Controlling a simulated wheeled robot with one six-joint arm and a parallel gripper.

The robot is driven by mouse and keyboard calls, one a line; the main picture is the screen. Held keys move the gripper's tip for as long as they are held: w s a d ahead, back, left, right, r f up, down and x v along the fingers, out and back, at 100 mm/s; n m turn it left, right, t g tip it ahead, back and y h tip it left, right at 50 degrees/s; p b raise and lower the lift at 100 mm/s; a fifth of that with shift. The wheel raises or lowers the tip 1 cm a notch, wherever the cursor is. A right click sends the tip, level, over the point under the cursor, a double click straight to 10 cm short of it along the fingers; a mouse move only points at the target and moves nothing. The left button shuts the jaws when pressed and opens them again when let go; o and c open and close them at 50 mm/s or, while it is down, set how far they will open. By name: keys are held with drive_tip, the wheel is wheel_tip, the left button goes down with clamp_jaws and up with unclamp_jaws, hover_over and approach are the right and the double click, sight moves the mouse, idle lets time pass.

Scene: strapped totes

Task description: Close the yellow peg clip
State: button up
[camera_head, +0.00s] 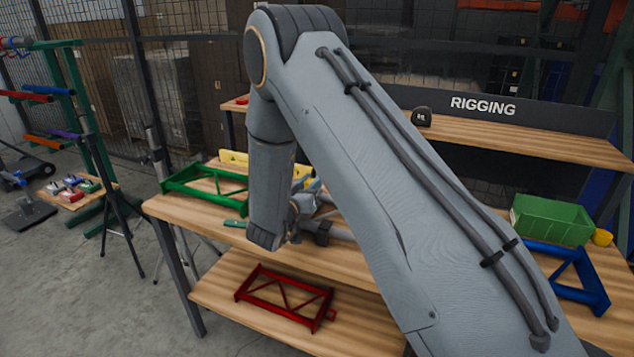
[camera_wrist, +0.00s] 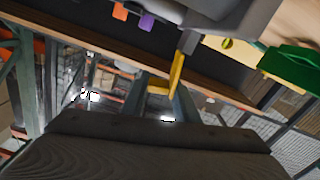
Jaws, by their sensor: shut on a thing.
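The yellow peg clip (camera_wrist: 177,74) shows in the wrist view as a narrow, bent yellow piece below a short dark post. My gripper (camera_wrist: 167,87) is shut on it, with grey fingers close on either side. Part of the clip is hidden by the fingers, and I cannot tell how far it is closed. In the head view my gripper is low over the workbench behind my arm, mostly hidden, and the clip cannot be made out there.
A red frame (camera_head: 285,298) is on the lower shelf. A blue frame (camera_head: 575,275) and green bin (camera_head: 552,219) stand at right. A rack with coloured arms (camera_head: 80,120) is at left.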

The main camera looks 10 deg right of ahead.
drive_tip(key=n, duration=0.2)
drive_tip(key=w+a+n, duration=0.1)
drive_tip(key=shift+a+n, duration=0.25)
drive_tip(key=shift+n, duration=0.15)
drive_tip(key=n, duration=0.2)
drive_tip(key=w+a+f+n, duration=0.1)
drive_tip(key=n, duration=0.1)
drive_tip(key=a+f+n, duration=0.1)
drive_tip(key=n, duration=0.2)
drive_tip(key=shift+w+a, duration=0.25)
drive_tip(key=shift+w, duration=0.15)
drive_tip(key=shift+w+a+f+n, duration=0.2)
drive_tip(key=shift+f+n, duration=0.25)
drive_tip(key=shift+n, duration=0.65)
drive_tip(key=shift+w+a+f+n, duration=0.15)
drive_tip(key=shift+f+n, duration=0.25)
drive_tip(key=shift+n, duration=0.7)
drive_tip(key=o, duration=0.9)
drive_tip(key=shift+a, duration=0.1)
drive_tip(key=shift+s, duration=0.1)
